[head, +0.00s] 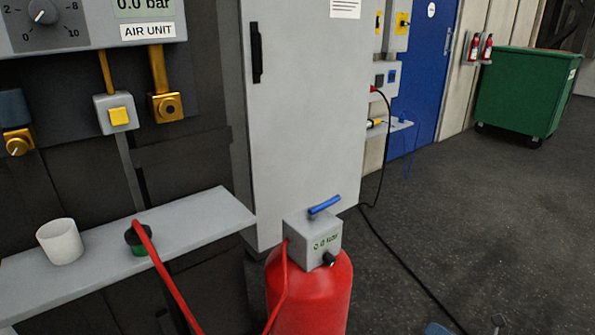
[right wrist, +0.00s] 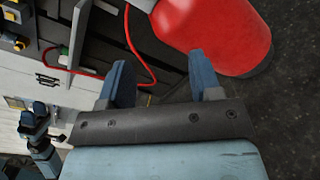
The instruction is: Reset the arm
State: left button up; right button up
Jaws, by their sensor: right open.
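My right gripper (right wrist: 158,62) is open in the right wrist view, its two blue fingers apart with nothing between them. The red tank (right wrist: 215,35) lies beyond the fingertips at the upper right of that view. In the head view, only small blue and grey bits of what seems to be my right arm or gripper (head: 437,328) show at the bottom edge, right of the tank. My left gripper does not show in the head view.
A grey shelf (head: 190,222) holds a white cup (head: 60,241). A red hose (head: 165,275) hangs in front. Open floor (head: 450,220) lies right; a green bin (head: 525,90) stands behind.

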jog(key=s+a+r+m, duration=0.75)
jog(key=s+m, duration=0.25)
jog(key=m, duration=0.2)
jog(key=s+a+r+m, duration=0.7)
jog(key=s+a+m, duration=0.25)
jog(key=m, duration=0.35)
jog(key=w+a+r+m+t, duration=0.2)
jog(key=a+r+m+t, duration=0.1)
jog(key=r+m, duration=0.2)
pick_arm(q)
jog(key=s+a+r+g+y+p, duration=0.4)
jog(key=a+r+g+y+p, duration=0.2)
jog(key=p, duration=3.2)
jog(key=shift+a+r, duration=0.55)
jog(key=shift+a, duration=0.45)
pick_arm(e)
jog(key=s+d+r+g+h, duration=0.4)
jog(key=d+r+g+h, duration=0.2)
jog(key=d+r+h, duration=0.1)
jog(key=shift+s+d+r+m, duration=0.15)
jog(key=shift+d+r+m, duration=0.05)
jog(key=shift+d+m, duration=0.2)
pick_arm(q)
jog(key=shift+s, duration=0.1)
